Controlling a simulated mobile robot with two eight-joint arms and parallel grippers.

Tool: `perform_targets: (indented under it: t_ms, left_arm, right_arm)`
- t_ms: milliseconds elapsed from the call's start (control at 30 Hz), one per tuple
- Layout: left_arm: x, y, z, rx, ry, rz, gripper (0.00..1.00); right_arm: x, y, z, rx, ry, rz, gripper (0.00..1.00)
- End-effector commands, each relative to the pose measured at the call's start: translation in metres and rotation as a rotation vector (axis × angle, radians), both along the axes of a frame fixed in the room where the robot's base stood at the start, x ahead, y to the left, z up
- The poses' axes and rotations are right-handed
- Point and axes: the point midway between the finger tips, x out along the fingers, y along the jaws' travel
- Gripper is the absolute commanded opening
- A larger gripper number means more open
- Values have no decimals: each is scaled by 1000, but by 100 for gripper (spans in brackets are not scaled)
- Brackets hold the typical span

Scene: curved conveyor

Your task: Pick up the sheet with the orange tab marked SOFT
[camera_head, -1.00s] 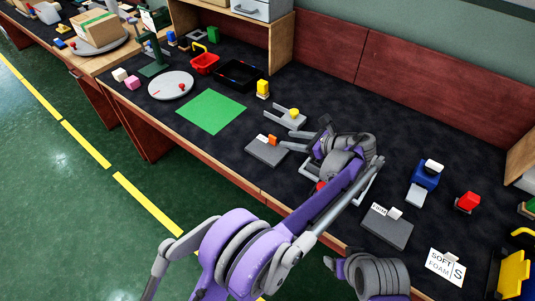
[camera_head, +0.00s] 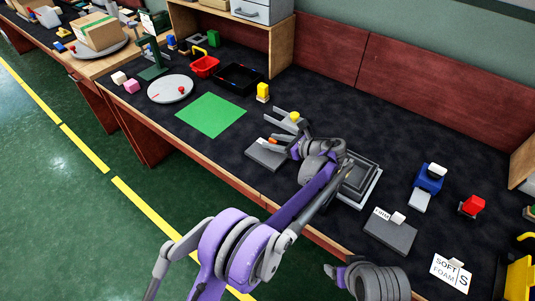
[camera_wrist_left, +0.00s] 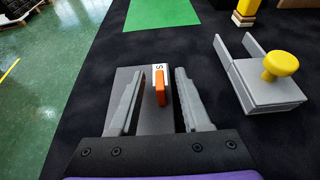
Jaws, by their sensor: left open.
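The sheet (camera_head: 263,155) is a flat grey slab on the dark bench mat, and it also shows in the left wrist view (camera_wrist_left: 148,118). My left gripper (camera_wrist_left: 157,84) is open, with one finger on each side of the tab and clear gaps between. It comes from the right in the head view (camera_head: 278,144). Part of my right arm's end (camera_head: 376,281) shows at the bottom; its fingers are not clear.
A grey holder with a yellow knob (camera_wrist_left: 281,66) stands close right of the sheet. A second grey sheet with a white tab (camera_head: 389,236) and a SOFT FOAM card (camera_head: 452,271) lie to the right.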

Motion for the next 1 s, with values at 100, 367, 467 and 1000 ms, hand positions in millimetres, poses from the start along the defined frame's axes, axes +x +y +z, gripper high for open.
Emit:
perform_targets:
  t_ms: [100,367,467,1000]
  left_arm:
    - [3,5,-2,0,0,1,48]
    - [3,4,-2,0,0,0,28]
    - [3,4,-2,0,0,0,10]
    - [3,4,2,0,0,0,0]
  right_arm:
    - [0,0,-1,0,0,0,72]
    - [0,0,0,0,0,0,72]
    - [0,0,0,0,0,0,72]
    - [0,0,0,0,0,0,72]
